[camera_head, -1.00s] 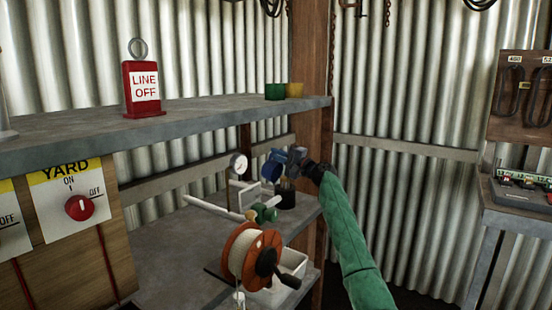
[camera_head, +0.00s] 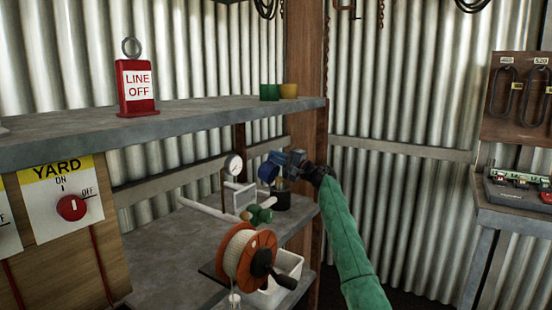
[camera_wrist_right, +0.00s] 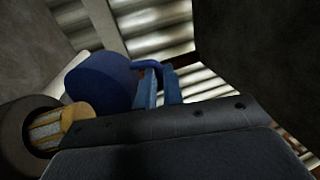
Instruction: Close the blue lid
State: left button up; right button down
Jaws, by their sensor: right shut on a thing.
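The blue lid (camera_head: 268,170) stands tilted open above a small dark pot (camera_head: 282,201) on the lower shelf. A brass-coloured part shows at the pot's top. My right gripper (camera_head: 285,159) is at the lid's upper right side. In the right wrist view the blue lid (camera_wrist_right: 100,80) is a round cap with a thin tab at its right. My right gripper's fingers (camera_wrist_right: 160,88) are shut on that tab. The dark pot (camera_wrist_right: 25,140) with its brass insert is at the lower left there. My left gripper is not in view.
An upper shelf (camera_head: 190,117) runs above the pot, close to my gripper. White pipework with a gauge (camera_head: 233,165) and a red-orange cable reel (camera_head: 250,255) stand left of and in front of the pot. A wooden post (camera_head: 306,60) rises behind.

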jog(key=shift+a+f, duration=0.1)
jog(key=shift+f, duration=0.25)
jog(key=c, duration=1.8)
grip_release()
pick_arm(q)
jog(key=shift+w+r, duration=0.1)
pick_arm(e)
jog(key=v, duration=0.6)
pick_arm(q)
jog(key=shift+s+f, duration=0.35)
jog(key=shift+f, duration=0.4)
pick_arm(e)
jog(key=shift+v, duration=0.8)
